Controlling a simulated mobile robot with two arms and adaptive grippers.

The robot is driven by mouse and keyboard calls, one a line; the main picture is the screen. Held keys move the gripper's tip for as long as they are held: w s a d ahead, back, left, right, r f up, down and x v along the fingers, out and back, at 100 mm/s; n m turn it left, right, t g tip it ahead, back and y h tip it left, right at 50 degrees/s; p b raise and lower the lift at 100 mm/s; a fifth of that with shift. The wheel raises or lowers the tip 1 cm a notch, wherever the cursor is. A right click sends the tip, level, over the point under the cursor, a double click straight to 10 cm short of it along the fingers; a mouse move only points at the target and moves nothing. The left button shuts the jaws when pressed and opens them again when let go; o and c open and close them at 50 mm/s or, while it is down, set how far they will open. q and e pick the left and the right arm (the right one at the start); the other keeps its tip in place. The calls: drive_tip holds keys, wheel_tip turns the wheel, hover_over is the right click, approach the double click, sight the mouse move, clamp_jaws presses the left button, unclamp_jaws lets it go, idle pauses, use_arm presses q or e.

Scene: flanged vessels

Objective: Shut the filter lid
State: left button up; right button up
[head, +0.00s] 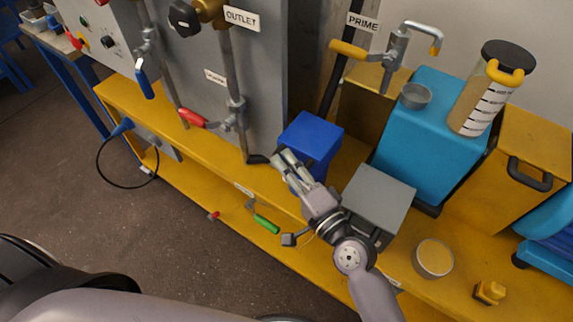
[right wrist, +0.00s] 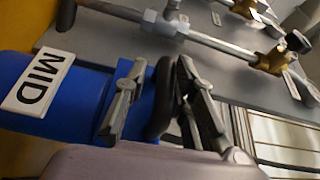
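A blue block-shaped part (head: 312,140), which looks like the filter lid, stands on the yellow frame beside the grey cabinet. A dark handle sticks out from its lower left side. In the right wrist view, a blue body with a MID label (right wrist: 38,84) lies at the left and a black handle (right wrist: 160,98) runs upward beside it. My right gripper (head: 284,164) reaches to the blue part's lower left edge; in the wrist view its fingers (right wrist: 160,105) are apart, one on each side of the handle. Contact cannot be told. My left gripper is out of view.
A grey square-topped box (head: 380,197) stands close to my right wrist. A blue tank (head: 430,130) with a clear cup (head: 486,92) is behind it. The grey cabinet (head: 262,80) carries pipes and a red-handled valve (head: 192,117). The floor in front (head: 150,215) is clear.

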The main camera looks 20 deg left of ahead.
drive_tip(key=shift+o, duration=1.1)
drive_tip(key=shift+r, duration=0.1)
drive_tip(key=v, duration=1.2)
drive_tip(key=shift+s, duration=0.1)
